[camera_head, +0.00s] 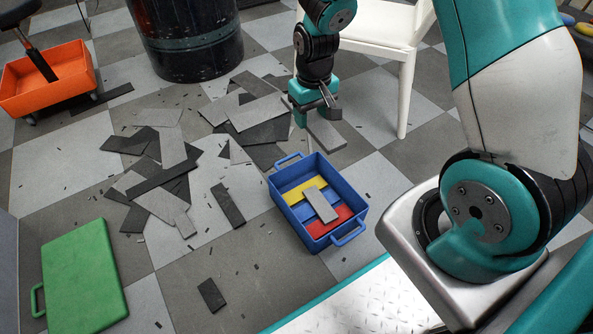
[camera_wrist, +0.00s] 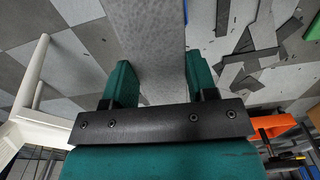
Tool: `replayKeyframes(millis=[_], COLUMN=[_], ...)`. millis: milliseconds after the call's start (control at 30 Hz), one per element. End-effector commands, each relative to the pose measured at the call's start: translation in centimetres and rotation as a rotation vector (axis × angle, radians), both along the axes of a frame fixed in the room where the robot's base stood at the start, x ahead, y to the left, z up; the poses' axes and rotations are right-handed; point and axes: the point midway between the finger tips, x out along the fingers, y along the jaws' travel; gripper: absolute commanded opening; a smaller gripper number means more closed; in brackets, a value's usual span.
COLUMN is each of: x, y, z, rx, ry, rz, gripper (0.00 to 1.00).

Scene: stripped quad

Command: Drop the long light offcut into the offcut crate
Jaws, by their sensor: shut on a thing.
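My gripper (camera_head: 318,110) is shut on a long light grey offcut (camera_head: 326,133), held just behind the blue crate's far right corner. In the wrist view, the offcut (camera_wrist: 150,30) runs between the two teal fingers (camera_wrist: 160,82) and out of the top of the picture. The open blue crate (camera_head: 284,205) stands on the floor with a handle at each end. A shorter light grey piece (camera_head: 320,204) lies inside it, across yellow, blue and red areas. I cannot tell which crate is the offcut crate by any label.
Loose light and dark grey offcuts (camera_head: 172,148) lie in heaps left of the crate. A white chair (camera_head: 404,95) stands right of my gripper, and a dark barrel (camera_head: 187,40) behind. An orange bin (camera_head: 75,92) and a green lid-like slab (camera_head: 85,275) are at left.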

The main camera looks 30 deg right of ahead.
Motion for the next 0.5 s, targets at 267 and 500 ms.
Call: replayKeyframes(millis=[267,500], x=[1.6,1.7], y=[-4.1,-6.7], z=[-14.2,-22.4], rx=[0.001,0.001], ry=[0.009,0.005], rz=[0.023,0.045], gripper=[0.26,0.26])
